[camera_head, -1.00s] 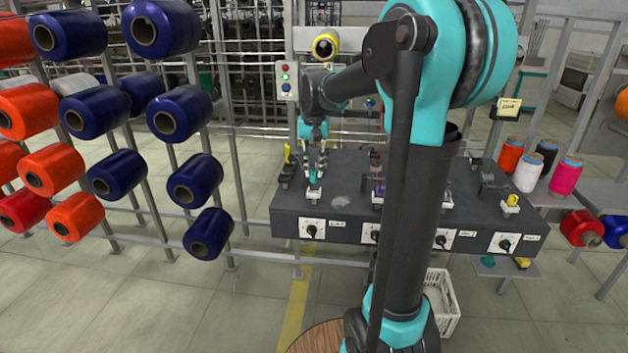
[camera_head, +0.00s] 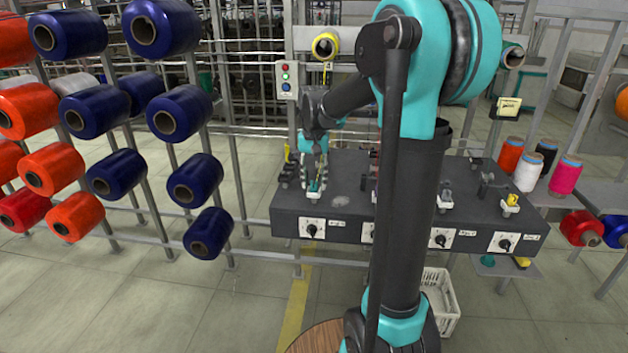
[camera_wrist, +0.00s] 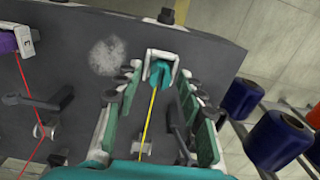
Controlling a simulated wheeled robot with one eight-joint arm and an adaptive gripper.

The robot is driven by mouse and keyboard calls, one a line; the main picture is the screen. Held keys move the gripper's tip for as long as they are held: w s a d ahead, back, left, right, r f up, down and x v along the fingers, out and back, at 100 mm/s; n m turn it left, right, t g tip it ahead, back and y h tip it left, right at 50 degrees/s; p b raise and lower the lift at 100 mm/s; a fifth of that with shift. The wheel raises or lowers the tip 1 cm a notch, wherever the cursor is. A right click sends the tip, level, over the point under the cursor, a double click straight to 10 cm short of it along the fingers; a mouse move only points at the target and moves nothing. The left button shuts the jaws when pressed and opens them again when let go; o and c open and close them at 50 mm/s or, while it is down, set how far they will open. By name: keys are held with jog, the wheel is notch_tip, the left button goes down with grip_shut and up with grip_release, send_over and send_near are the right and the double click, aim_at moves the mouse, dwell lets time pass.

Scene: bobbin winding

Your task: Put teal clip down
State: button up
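The teal clip (camera_wrist: 160,73) sits in a white U-shaped holder (camera_wrist: 176,72) near the machine's front edge in the wrist view. A yellow thread runs from it back between my fingers. My gripper (camera_wrist: 158,82) has its two fingers well apart, one on each side of the clip, with gaps visible. In the head view my gripper (camera_head: 315,180) is low over the left end of the dark machine top, and the white holder (camera_head: 313,198) shows just below it. The clip is small there and partly covered by the fingers.
The dark machine top (camera_head: 345,190) carries other holders, including one with a yellow clip (camera_head: 512,200) at right. A purple clip (camera_wrist: 8,42) with red thread is left in the wrist view. Navy spools (camera_head: 208,233) hang on a rack at left. A white crate (camera_head: 440,300) stands below.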

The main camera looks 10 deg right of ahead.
notch_tip(320, 180, up, 12)
jog(key=s+d+f+n+t, duration=0.1)
jog(key=s+d+f+t, duration=0.1)
jog(key=s+f, duration=0.9)
jog(key=s+d+f+n+t, duration=0.2)
jog(key=s+f, duration=0.9)
jog(key=f, duration=0.3)
jog(key=shift+f+n, duration=0.3)
jog(key=shift+f, duration=0.05)
jog(key=shift+c, duration=0.4)
notch_tip(320, 180, up, 23)
jog(key=n+g, duration=0.4)
jog(key=n, duration=1)
send_over(314, 182)
jog(key=shift+f, duration=4.65)
